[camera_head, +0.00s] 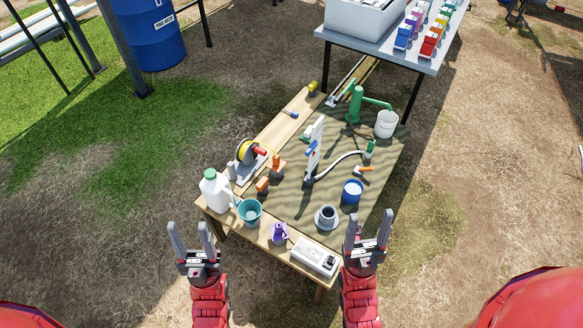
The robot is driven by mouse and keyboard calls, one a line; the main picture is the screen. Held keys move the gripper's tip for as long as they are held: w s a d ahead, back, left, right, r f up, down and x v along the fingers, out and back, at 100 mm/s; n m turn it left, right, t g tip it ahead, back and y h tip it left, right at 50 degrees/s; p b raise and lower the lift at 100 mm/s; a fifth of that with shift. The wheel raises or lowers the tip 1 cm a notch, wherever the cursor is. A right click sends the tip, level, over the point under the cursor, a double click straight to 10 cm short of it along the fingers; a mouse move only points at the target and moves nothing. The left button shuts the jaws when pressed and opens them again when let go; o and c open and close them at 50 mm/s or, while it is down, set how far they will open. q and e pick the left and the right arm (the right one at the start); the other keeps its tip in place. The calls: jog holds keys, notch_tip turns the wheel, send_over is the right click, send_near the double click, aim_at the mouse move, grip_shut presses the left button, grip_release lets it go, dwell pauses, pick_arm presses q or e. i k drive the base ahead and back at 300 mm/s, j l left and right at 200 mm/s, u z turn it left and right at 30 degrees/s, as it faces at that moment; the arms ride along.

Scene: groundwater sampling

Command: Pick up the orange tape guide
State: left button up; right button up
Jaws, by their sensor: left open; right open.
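Small orange pieces lie beside the yellow tape reel (244,153) on the left part of the table. One orange block (277,163) stands just right of the reel, and another orange piece (262,185) lies nearer to me. I cannot tell which of them is the tape guide. My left gripper (191,240) is open and empty, in front of the table's near left corner. My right gripper (367,232) is open and empty at the near right edge. Both are apart from the orange pieces.
A white jug (214,190), teal bucket (249,211), purple item (280,232) and white box (315,257) line the wooden table's (212,218) near side. A grey cup (326,217), blue can (352,191), white-and-blue upright device (313,150) and green pump (355,106) stand farther right.

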aim_at(276, 164)
jog(key=i+j+z, duration=0.3)
jog(key=j+z, duration=0.25)
jog(key=i+j+z, duration=0.3)
jog(key=j, duration=0.2)
jog(key=j+z, duration=0.3)
